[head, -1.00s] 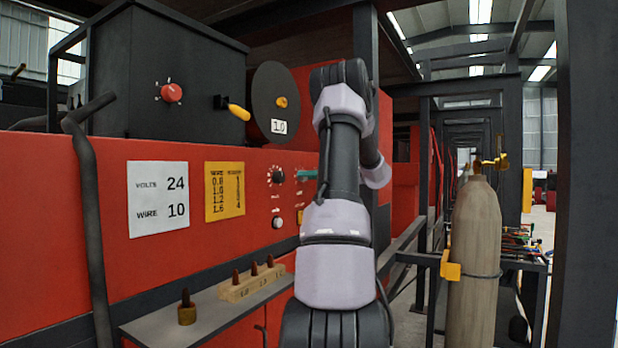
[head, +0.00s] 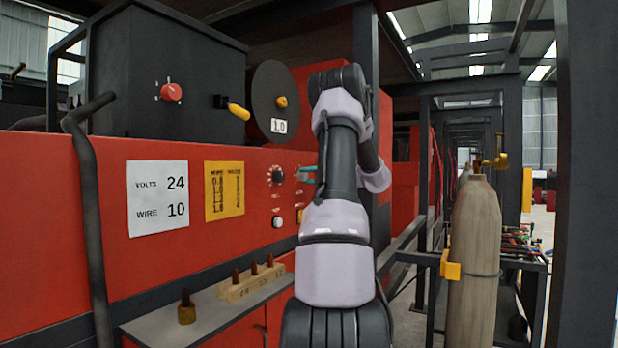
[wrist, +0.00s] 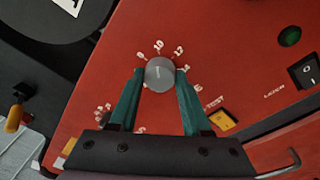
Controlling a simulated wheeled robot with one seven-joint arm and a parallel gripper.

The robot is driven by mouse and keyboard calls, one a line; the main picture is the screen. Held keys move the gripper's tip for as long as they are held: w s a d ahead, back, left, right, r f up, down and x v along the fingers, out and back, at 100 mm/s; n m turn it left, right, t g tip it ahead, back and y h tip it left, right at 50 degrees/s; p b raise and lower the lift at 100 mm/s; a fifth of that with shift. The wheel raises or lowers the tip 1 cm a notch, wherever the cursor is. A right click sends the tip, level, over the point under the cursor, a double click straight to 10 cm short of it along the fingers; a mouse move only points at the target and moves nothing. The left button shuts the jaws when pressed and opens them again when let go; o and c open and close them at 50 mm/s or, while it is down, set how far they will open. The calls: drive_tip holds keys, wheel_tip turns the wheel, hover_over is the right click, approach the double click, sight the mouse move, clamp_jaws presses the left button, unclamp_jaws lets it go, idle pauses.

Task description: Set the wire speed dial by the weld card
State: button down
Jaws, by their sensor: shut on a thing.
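The weld card (head: 158,198) is white on the red panel and reads VOLTS 24, WIRE 10. My gripper (wrist: 160,80) has teal fingers, shut on the sides of a round grey knob, the wire speed dial (wrist: 159,72). White numbers ring the knob; a pale mark on its face is too small to read surely. In the head view my gripper (head: 307,174) is at the panel, right of a black dial (head: 277,175) with white marks. My arm and fingers hide the held dial there.
A yellow wire chart (head: 224,191) hangs beside the card. Below, a shelf (head: 206,318) bears a wooden block (head: 251,284) with several tips and a brass piece (head: 186,314). A yellow button (wrist: 222,120) and a black rocker switch (wrist: 306,71) sit near my fingers. A gas cylinder (head: 474,250) stands right.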

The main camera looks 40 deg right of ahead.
idle(0.5)
drive_tip(key=shift+c, duration=1.8)
unclamp_jaws()
drive_tip(key=v, duration=1)
drive_tip(key=shift+s+d, duration=0.25)
drive_tip(key=shift+s, duration=0.1)
drive_tip(key=shift+f, duration=0.1)
